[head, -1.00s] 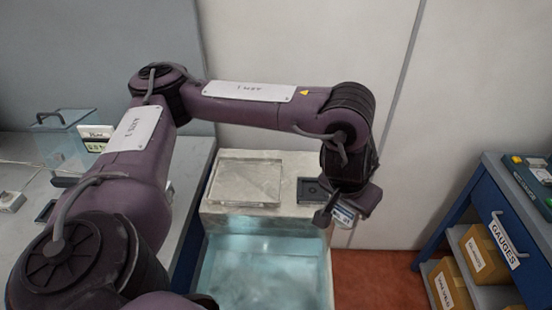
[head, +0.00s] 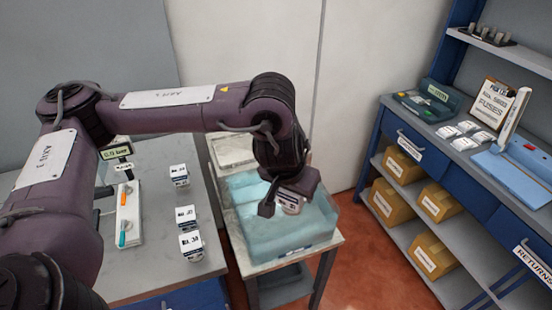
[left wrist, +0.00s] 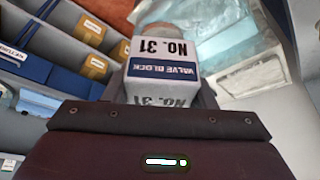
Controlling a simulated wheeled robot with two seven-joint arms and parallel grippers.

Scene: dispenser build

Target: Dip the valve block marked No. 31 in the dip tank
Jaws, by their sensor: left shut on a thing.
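The valve block marked No. 31 (left wrist: 164,70) is white with dark lettering and fills the upper middle of the left wrist view. My left gripper (head: 280,200) is shut on it. In the head view only part of the block (head: 292,205) shows below the dark jaw. The dip tank (head: 300,243) is a see-through box with pale blue liquid on a stand. In the head view the block appears over the tank; its height above the liquid is hard to tell. My right gripper is in neither current view.
Three white blocks (head: 186,217) stand on the grey bench (head: 150,270) left of the tank. A white tray with orange and teal handles (head: 128,213) lies there too. Blue shelving (head: 375,165) with cardboard boxes stands at right, with red floor between.

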